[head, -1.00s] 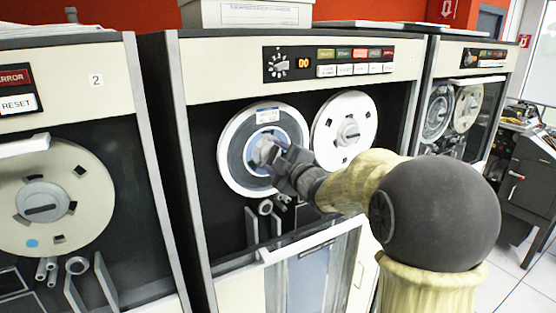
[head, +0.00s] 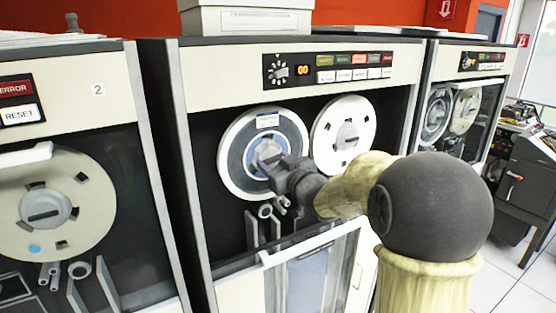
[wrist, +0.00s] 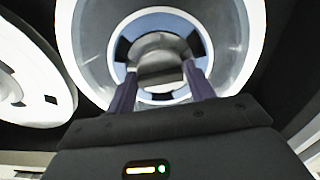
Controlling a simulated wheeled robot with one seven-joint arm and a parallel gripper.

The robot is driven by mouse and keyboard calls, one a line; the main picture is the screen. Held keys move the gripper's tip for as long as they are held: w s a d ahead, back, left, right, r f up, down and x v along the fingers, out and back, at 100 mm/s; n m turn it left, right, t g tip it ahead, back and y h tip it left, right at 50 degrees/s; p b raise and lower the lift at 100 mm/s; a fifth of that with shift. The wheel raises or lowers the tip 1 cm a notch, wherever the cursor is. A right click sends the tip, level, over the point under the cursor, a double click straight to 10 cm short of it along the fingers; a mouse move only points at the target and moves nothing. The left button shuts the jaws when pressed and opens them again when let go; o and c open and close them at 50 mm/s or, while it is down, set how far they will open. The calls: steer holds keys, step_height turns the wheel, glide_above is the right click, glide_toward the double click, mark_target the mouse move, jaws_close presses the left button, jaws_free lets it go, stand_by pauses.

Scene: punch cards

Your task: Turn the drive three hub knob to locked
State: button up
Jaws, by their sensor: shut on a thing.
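The hub knob (wrist: 158,73) is a pale grey bar across the middle of the left reel's hub on the middle drive. My gripper (head: 266,163) is at this hub in the head view. In the wrist view its two dark fingers stand on either side of the knob, and it is shut on it. The reel (head: 236,169) has a blue ring around the hub and a label near its top. In the head view my fingers hide most of the knob. I cannot read any locked mark on the hub.
A second white reel (head: 362,124) sits close to the right of the hub. A lowered glass door (head: 310,262) stands below my arm. The drive marked 2 (head: 97,89) is at left, and another drive (head: 463,110) is at right.

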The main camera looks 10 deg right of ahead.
steer(key=shift+r+m, duration=0.25)
steer(key=shift+m, duration=0.65)
steer(key=o, duration=0.9)
steer(key=shift+f, duration=0.1)
steer(key=shift+s+d, duration=0.1)
steer(key=b+v, duration=0.4)
steer(key=v, duration=1.3)
steer(key=shift+s, duration=0.15)
